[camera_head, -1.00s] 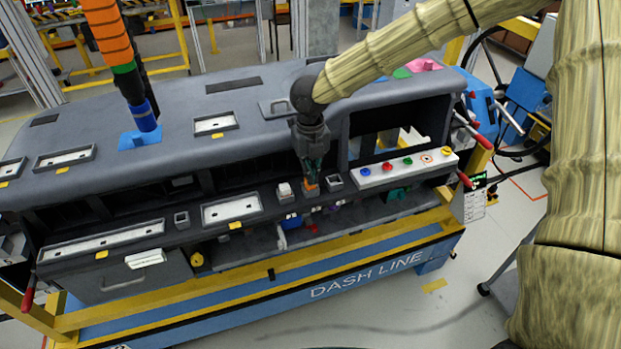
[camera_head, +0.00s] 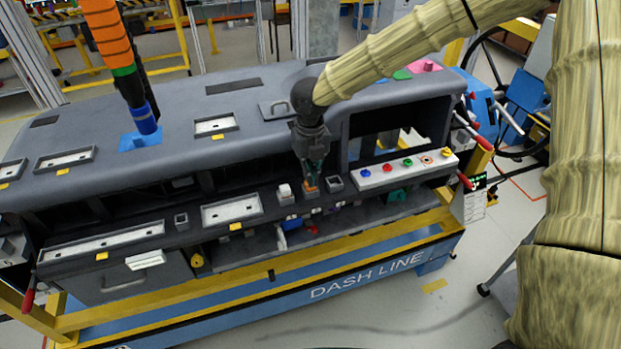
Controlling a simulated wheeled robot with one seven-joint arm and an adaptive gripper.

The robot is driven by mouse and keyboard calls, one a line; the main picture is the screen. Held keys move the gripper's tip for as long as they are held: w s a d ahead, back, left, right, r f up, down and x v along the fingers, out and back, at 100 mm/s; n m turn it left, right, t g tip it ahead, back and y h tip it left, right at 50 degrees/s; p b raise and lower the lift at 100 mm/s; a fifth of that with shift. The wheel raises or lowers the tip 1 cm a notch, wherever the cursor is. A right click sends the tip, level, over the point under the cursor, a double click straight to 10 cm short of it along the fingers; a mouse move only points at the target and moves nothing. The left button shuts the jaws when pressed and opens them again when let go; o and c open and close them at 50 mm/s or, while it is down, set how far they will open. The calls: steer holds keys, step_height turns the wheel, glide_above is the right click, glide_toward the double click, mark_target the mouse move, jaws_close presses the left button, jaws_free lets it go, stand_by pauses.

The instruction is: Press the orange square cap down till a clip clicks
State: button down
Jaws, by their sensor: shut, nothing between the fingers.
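The orange square cap (camera_head: 310,184) sits on the front ledge of the grey dashboard module (camera_head: 262,138), mostly hidden under my fingertips. My gripper (camera_head: 312,178) is shut and points down onto the cap from above. Its fingertips appear to touch the cap's top, but the exact contact is too small to tell. A white square cap (camera_head: 285,190) stands just left of it, and a dark empty-looking square socket (camera_head: 334,183) is just right. Whether a clip has caught cannot be seen.
A white panel with several coloured buttons (camera_head: 405,169) lies to the right on the ledge. White trays (camera_head: 232,211) lie to the left. A hanging orange and blue tool (camera_head: 128,75) stands at upper left. Yellow rails (camera_head: 350,240) run along the front.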

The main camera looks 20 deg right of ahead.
step_height(320, 180, up, 8)
steer(key=p, duration=0.6)
steer(key=shift+f, duration=0.15)
